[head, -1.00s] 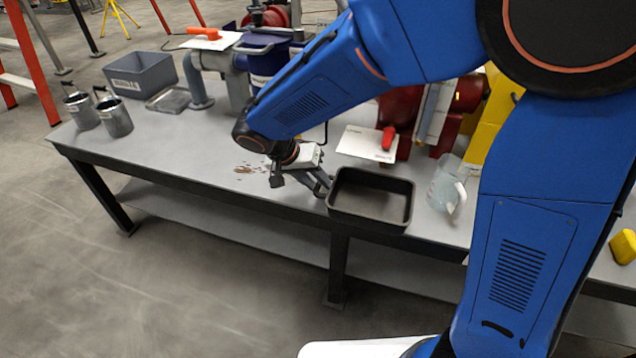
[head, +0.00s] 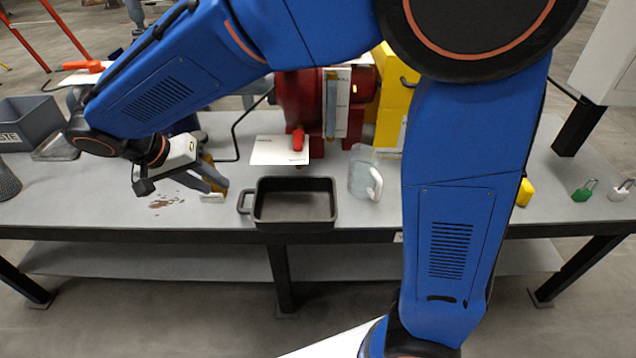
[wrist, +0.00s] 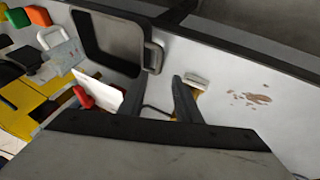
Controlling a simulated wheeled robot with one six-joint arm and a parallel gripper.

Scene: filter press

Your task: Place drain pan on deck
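The drain pan is a black rectangular pan (head: 294,222) standing upright on the grey table near its front edge; it also shows at the top of the wrist view (wrist: 141,35). Its loop handle (head: 243,201) points left toward my gripper. My gripper (head: 220,188) is left of the pan, low over the table. The grey tabletop (head: 360,217) is the only deck-like surface I can identify.
Brown debris (head: 166,202) lies left of my gripper. A white sheet (head: 278,151) with a red handle and a clear jug (head: 364,178) are behind the pan. Red machinery (head: 300,100) stands further back. A grey bin (head: 28,120) is far left.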

